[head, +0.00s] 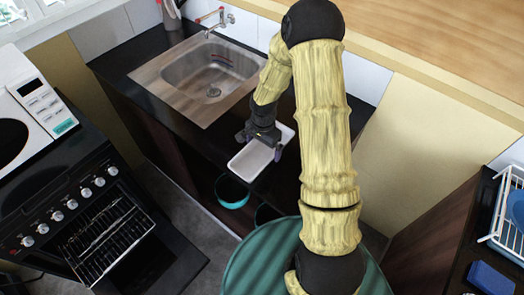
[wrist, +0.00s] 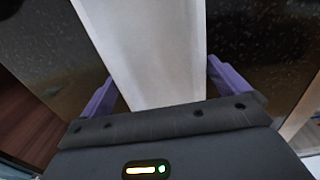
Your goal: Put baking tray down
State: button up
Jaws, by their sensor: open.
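The baking tray (head: 252,159) is white and rectangular with a low rim. In the head view it lies on the black counter (head: 177,121), right of the sink and close to the front edge. In the wrist view the tray (wrist: 150,50) runs away from my gripper between the two purple fingers. My gripper (head: 263,146) is over the tray. In the wrist view my gripper (wrist: 160,92) is open, with one finger on each side of the tray. My arm hides part of the tray's far side.
A metal sink (head: 205,75) is set in the counter at the left. An oven (head: 110,220) stands open at the lower left, under a white microwave (head: 30,115). A teal bowl (head: 231,190) sits below the counter edge. A dish rack (head: 510,215) is at the right.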

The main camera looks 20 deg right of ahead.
aim_at(262, 152)
jog(key=shift+a, duration=0.1)
dwell(0.3)
jog(key=c, duration=1)
jog(key=shift+r, duration=0.1)
notch_tip(262, 152, up, 10)
jog(key=shift+f+b, duration=0.1)
jog(key=shift+b, duration=0.65)
jog(key=shift+c, duration=0.2)
